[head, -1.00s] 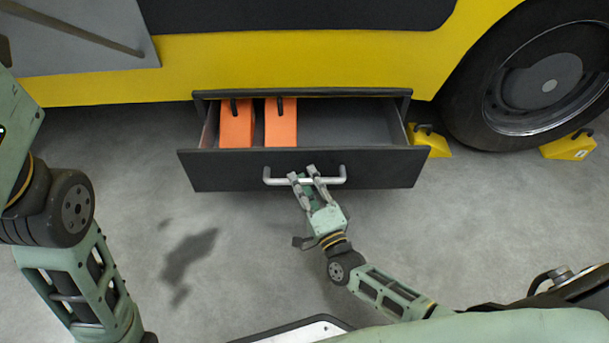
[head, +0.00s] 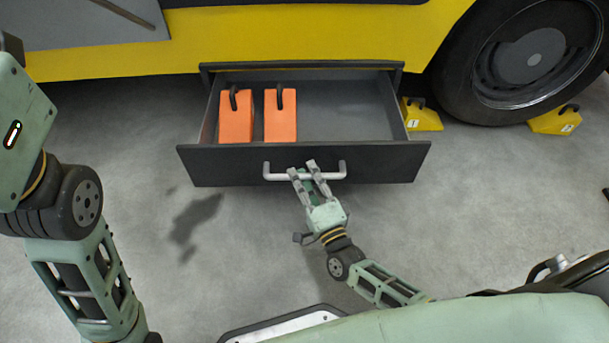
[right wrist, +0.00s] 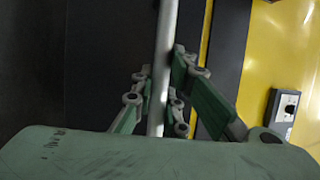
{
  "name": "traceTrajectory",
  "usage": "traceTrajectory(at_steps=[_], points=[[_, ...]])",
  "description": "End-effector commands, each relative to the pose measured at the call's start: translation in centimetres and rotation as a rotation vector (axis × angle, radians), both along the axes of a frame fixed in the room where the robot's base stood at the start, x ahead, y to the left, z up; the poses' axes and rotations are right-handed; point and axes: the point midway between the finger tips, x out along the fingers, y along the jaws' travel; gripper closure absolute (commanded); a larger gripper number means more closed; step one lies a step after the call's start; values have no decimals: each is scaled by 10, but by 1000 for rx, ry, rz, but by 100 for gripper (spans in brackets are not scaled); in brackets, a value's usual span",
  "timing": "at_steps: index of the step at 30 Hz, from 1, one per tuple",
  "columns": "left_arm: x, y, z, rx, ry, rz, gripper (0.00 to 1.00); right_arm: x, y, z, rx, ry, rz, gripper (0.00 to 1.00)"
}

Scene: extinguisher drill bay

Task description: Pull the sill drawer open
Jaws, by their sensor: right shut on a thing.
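The sill drawer (head: 230,167) is dark grey and stands well out from under the yellow vehicle in the head view. Its silver bar handle (head: 335,172) runs across the drawer front. My right gripper (head: 308,172) is shut on the handle, a little left of the bar's right end. In the right wrist view the handle bar (right wrist: 165,60) passes between the fingers. Two orange blocks (head: 237,120) with black loops lie in the drawer's left part. My left arm shows at the left edge, but its gripper is out of view.
Two yellow wheel chocks (head: 422,117) (head: 555,121) sit on the floor near the large black tyre (head: 530,60). The vehicle's yellow side (head: 300,38) is behind the drawer. The grey floor in front of the drawer is clear apart from my arm.

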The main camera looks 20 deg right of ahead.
Motion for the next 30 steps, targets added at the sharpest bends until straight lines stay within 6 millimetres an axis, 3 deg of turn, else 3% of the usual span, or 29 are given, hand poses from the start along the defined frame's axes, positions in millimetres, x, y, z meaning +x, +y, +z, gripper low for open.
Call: traceTrajectory(at_steps=[3,4,10,22,30], points=[[0,0,0,-2,1,-1,60,-1,0,-3,-7,5,1,100],[0,0,0,-2,1,-1,60,-1,0,-3,-7,5,1,86],[0,0,0,-3,1,-1,60,0,0,-2,-4,4,0,68],[-2,0,1,1,-6,1,60,0,0,4,1,0,-1,68],[-1,0,1,1,-4,1,60,0,0,43,5,-6,-3,68]])
